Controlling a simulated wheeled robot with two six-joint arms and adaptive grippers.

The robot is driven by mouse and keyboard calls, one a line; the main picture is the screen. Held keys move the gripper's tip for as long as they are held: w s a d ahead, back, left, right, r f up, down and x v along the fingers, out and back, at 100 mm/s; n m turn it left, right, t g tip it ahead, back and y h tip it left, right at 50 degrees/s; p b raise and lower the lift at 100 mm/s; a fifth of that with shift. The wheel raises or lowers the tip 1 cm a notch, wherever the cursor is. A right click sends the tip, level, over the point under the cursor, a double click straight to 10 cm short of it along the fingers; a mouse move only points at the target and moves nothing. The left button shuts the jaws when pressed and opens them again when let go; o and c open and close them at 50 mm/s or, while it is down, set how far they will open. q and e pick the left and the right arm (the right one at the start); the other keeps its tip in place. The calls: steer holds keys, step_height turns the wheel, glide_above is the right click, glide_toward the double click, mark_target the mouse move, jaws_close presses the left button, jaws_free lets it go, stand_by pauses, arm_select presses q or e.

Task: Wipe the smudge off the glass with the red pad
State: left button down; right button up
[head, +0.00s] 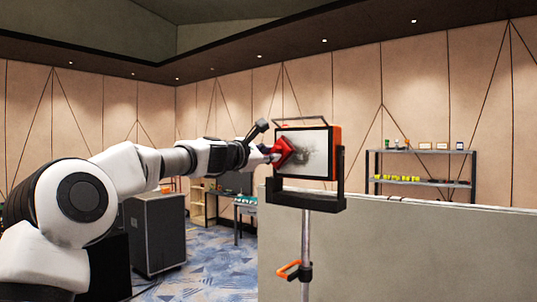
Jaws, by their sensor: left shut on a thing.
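The glass pane (318,164) is the pale front of an orange-and-black framed screen, held upright in a dark bracket on a stand. A grey, speckled smudge (304,158) shows on its left and middle part. My left gripper (271,153) is shut on the red pad (283,152), at the left side of the glass. The pad covers a bit of the pane's left part; I cannot tell whether it touches the glass. The gripper's fingertips are partly hidden by the pad. My right gripper is out of view.
The stand's pole (305,240) carries an orange clamp handle (289,268). A long grey partition (420,250) stands behind the pole and to the right. A shelf (421,184) with small items is farther back. A dark cabinet (158,235) stands below my left arm.

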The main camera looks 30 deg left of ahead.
arm_select(q)
steer(key=shift+w, duration=0.55)
